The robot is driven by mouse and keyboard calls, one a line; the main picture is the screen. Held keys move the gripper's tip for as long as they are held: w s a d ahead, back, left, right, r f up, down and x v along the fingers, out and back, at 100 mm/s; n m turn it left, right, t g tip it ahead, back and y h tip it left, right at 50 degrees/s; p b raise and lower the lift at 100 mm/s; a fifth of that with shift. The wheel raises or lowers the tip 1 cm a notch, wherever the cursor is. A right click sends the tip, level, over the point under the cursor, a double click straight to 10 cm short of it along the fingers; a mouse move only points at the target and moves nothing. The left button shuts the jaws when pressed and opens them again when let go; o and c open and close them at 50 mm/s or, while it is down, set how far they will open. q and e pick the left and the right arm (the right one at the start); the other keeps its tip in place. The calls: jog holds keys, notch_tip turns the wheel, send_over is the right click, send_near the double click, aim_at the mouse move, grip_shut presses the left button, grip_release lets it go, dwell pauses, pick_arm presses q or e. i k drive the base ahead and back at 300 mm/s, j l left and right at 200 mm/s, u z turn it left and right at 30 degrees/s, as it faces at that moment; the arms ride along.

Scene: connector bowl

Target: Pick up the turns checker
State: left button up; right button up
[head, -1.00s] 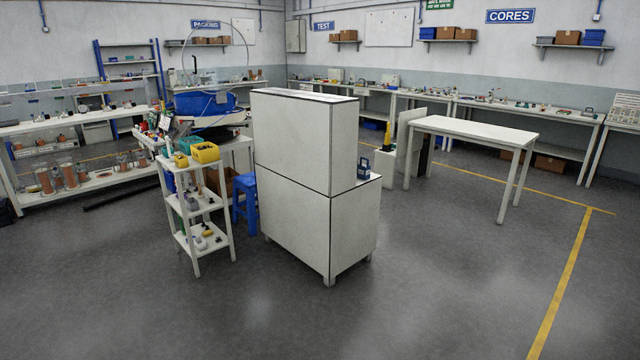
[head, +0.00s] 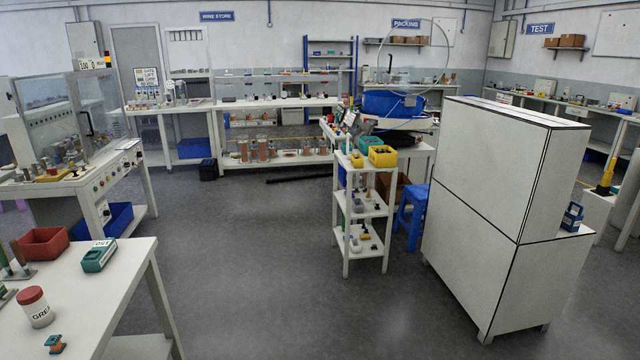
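I cannot tell for sure which thing is the turns checker. A small dark blue device with a handle (head: 571,217) stands on the low ledge at the right side of the white cabinet (head: 503,170). A teal box with a pale label (head: 99,256) lies on the near left table (head: 75,305). Both are small in view, and their markings are hard to read. Neither of my grippers shows in the head view.
A narrow white shelf cart (head: 367,208) with yellow bins (head: 382,156) stands left of the cabinet, with a blue stool (head: 411,214) between. A red bin (head: 45,243) and a white jar (head: 35,306) are on the near table. Open floor (head: 250,260) lies in the middle.

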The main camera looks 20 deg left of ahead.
aim_at(95, 259)
jog(key=i+j+u, duration=0.1)
jog(key=i+u, duration=0.2)
jog(key=i, duration=0.25)
jog(key=i+u, duration=0.3)
jog(key=i, duration=0.25)
jog(key=i+l+u, duration=0.1)
jog(key=i, duration=1.05)
jog(key=u, duration=1.35)
